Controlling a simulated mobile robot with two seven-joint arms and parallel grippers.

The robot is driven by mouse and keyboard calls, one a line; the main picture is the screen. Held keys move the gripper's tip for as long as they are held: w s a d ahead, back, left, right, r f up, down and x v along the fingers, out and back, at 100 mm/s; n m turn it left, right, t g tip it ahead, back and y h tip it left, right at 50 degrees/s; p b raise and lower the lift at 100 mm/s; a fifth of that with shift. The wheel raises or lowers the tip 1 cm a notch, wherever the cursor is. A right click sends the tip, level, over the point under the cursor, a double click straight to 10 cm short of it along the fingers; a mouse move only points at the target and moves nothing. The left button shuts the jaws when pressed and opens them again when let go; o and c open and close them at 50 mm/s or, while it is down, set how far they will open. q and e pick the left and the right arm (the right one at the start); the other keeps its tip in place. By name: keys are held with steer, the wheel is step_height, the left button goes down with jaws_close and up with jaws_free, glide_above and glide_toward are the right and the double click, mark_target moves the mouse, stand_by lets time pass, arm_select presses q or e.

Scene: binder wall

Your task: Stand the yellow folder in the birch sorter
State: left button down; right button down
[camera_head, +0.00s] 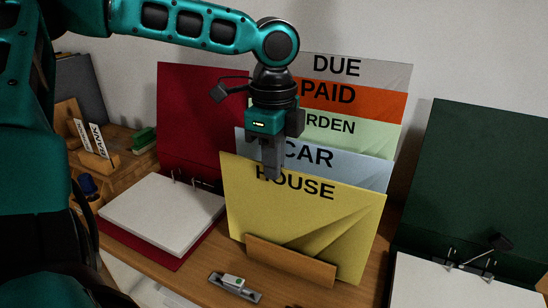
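The yellow folder (300,222), labelled HOUSE, stands upright and leans slightly in the birch sorter, behind its low front board (290,260). The rest of the sorter is hidden behind the folders. My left gripper (271,172) points down at the folder's top edge. One finger lies in front of the yellow sheet and covers part of the label. The other finger is hidden, so I cannot tell whether they pinch the folder. My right gripper is out of view.
Blue CAR (340,168), green (375,143), orange PAID (380,105) and grey DUE (385,72) folders stand behind. An open red binder (190,110) is left, a dark green binder (475,180) right.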

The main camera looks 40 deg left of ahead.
arm_select(q)
steer(key=shift+f, duration=0.55)
steer(key=c, duration=1.2)
jaws_free()
steer(key=shift+c, duration=0.2)
step_height(320, 180, up, 13)
